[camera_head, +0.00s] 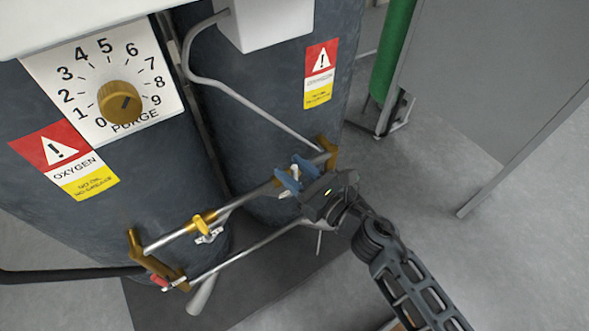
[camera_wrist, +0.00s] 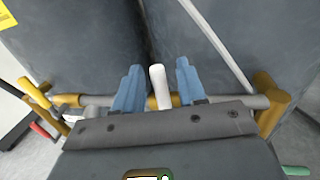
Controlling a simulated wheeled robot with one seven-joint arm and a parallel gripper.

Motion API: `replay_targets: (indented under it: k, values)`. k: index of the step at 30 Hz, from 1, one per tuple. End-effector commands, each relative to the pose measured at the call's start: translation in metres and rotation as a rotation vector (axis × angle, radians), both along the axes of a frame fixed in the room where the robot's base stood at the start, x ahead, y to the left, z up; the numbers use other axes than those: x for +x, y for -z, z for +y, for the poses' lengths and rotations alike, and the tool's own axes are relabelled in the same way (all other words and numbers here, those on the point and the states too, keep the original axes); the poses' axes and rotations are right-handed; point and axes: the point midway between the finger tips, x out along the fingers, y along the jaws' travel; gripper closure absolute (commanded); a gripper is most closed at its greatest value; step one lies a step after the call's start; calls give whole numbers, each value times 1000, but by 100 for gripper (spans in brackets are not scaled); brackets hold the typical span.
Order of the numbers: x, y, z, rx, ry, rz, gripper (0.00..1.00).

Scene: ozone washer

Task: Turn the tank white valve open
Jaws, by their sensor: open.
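The white valve handle (camera_wrist: 159,88) is a short white stick standing up from the horizontal metal pipe (camera_wrist: 220,101). In the wrist view it lies between the two blue fingers of my gripper (camera_wrist: 156,90), with a gap on each side. The fingers are open. In the head view my gripper (camera_head: 289,178) is at the right part of the pipe (camera_head: 240,200), near its brass end fitting. There the white handle (camera_head: 294,170) is mostly covered by the fingers, and its base is hidden.
Two dark tanks (camera_head: 250,110) stand close behind the pipe. A second valve with a brass body (camera_head: 203,222) sits farther left, and a red-tipped part (camera_head: 160,282) is at lower left. A purge dial (camera_head: 119,101) is above. A thin bent tube (camera_head: 255,113) runs down to the right fitting.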

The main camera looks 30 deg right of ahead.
Motion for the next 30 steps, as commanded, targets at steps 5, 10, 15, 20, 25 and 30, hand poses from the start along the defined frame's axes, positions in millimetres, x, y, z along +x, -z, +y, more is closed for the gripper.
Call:
replay_targets:
  k: [5,10,15,20,25,30]
  values:
    - [0,0,0,1,0,0,75]
    - [0,0,0,1,0,0,91]
    - [0,0,0,1,0,0,100]
    - [0,0,0,1,0,0,100]
    - [-1,0,0,2,0,0,100]
    - [-1,1,-1,26,-1,0,100]
